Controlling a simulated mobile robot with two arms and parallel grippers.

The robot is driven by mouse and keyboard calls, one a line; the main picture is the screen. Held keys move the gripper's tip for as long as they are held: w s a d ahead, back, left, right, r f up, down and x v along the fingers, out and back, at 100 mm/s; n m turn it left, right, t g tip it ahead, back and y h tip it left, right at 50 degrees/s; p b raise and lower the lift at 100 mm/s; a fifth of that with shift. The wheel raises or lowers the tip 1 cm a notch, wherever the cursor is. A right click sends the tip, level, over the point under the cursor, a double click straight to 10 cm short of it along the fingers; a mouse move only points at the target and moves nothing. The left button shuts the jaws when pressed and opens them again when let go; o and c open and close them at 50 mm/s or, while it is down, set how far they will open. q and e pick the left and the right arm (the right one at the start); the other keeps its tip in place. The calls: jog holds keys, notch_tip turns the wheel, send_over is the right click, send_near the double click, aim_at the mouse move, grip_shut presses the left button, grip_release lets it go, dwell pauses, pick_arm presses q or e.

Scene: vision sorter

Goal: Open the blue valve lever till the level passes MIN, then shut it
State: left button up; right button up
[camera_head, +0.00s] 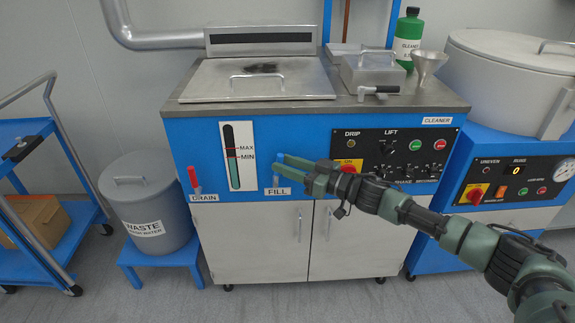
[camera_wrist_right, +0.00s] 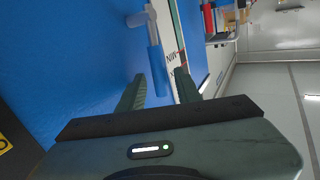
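The blue valve lever (camera_wrist_right: 157,72) shows in the right wrist view on a grey fitting against the blue panel, between my two green fingers and near their tips. In the head view the lever is partly lost against the same-coloured panel, above the FILL label (camera_head: 278,191). My right gripper (camera_head: 279,166) is at the lever; in the wrist view its fingers (camera_wrist_right: 160,88) stand apart, one on each side. I cannot tell whether they touch it. The level gauge (camera_head: 231,170) holds teal liquid up to about the MIN mark, below MAX. My left gripper is not in view.
A red DRAIN lever (camera_head: 194,178) sits left of the gauge. A control panel (camera_head: 395,152) with knobs and buttons lies right of the lever, behind my right forearm. A grey waste bin (camera_head: 148,200) and a blue cart (camera_head: 45,215) stand left.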

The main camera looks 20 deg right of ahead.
grip_shut()
dwell(1.2)
